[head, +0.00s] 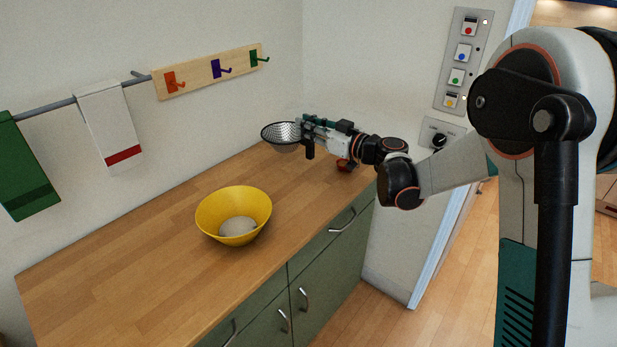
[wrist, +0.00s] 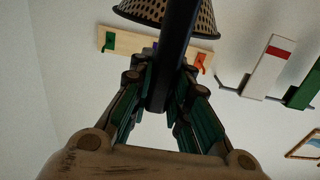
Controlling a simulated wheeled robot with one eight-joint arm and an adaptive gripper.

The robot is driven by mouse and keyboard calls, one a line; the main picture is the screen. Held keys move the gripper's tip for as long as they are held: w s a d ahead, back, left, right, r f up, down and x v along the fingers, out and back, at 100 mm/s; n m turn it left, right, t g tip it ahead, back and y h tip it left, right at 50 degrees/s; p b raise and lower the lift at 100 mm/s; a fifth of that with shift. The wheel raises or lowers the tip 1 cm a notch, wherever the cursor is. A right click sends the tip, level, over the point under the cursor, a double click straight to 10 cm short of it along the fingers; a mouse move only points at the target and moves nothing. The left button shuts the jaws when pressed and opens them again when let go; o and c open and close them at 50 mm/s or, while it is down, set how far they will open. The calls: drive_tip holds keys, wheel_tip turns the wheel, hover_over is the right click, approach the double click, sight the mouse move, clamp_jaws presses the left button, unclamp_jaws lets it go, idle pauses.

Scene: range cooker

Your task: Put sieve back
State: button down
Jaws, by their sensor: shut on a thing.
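The sieve (head: 281,136) is a dark perforated bowl held above the counter's far end, near the corner of the walls. My gripper (head: 305,127) is shut on its dark handle. In the wrist view the sieve (wrist: 170,12) shows at the top, and its handle runs down between the fingers (wrist: 165,78). A wooden hook board (head: 208,74) with orange, purple and green hooks is on the left wall, apart from the sieve. It also shows behind the sieve in the wrist view (wrist: 128,42), where the handle mostly hides the purple hook.
A yellow bowl (head: 212,222) with a pale lump inside stands on the wooden counter (head: 110,268). A small red item (head: 344,165) lies below my gripper. White (head: 108,125) and green (head: 28,175) towels hang on a rail. A button panel (head: 463,60) is on the back wall.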

wheel_tip(320, 180, down, 15)
drive_tip(key=b, duration=0.5)
drive_tip(key=shift+r, duration=0.2)
drive_tip(key=c, duration=1.5)
unclamp_jaws()
drive_tip(key=p+v, duration=0.3)
drive_tip(key=v, duration=0.9)
drive_tip(key=shift+r+p, duration=0.1)
drive_tip(key=shift+p, duration=0.3)
